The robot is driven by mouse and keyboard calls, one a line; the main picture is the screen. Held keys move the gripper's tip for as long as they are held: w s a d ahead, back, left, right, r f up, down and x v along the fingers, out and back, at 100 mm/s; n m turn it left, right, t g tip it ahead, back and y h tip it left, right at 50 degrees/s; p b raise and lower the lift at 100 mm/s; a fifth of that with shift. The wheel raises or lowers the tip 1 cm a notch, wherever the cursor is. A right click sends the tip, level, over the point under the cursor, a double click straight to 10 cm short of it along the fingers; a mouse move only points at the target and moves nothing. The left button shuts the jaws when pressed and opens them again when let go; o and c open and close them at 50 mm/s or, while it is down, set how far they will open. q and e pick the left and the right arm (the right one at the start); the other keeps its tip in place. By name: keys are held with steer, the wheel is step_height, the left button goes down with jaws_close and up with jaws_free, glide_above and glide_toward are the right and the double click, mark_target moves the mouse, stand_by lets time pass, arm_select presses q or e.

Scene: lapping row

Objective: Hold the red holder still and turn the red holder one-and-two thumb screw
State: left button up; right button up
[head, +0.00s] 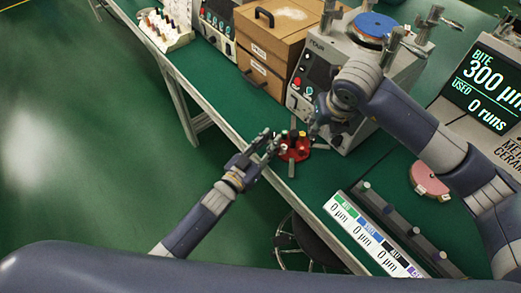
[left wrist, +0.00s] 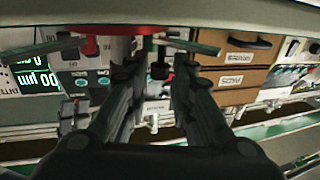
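The red holder (head: 295,153) sits on the green bench top near its front edge. It carries small upright parts, one yellow-topped (head: 303,136) and others dark or pale. I cannot tell which is the one-and-two thumb screw. My left gripper (head: 274,140) is at the holder's left side with its fingers apart. In the left wrist view the red holder (left wrist: 125,30) is at the top, beyond the fingertips, and a black knob (left wrist: 160,71) shows between the open fingers. My right gripper (head: 317,124) is just above and right of the holder; its fingers are too small to read.
A grey machine (head: 322,80) with a blue disc (head: 375,25) stands behind the holder. Wooden drawers (head: 262,48) and a rack of bottles (head: 165,30) are further left. A labelled rail (head: 365,235), a pink disc (head: 428,180) and a display (head: 490,82) are at right.

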mark_target(313, 142)
arm_select(q)
steer(key=shift+w+d, duration=0.15)
steer(key=shift+w, duration=0.05)
jaws_close()
arm_select(e)
steer(key=shift+o, duration=0.6)
steer(key=w+r+n+g, duration=0.2)
steer(key=n, duration=0.9)
steer(key=w+r+n+g, duration=0.1)
steer(key=w+n+g, duration=0.1)
steer(key=n, duration=0.9)
steer(key=f, duration=1.2)
steer(key=shift+a, duration=0.3)
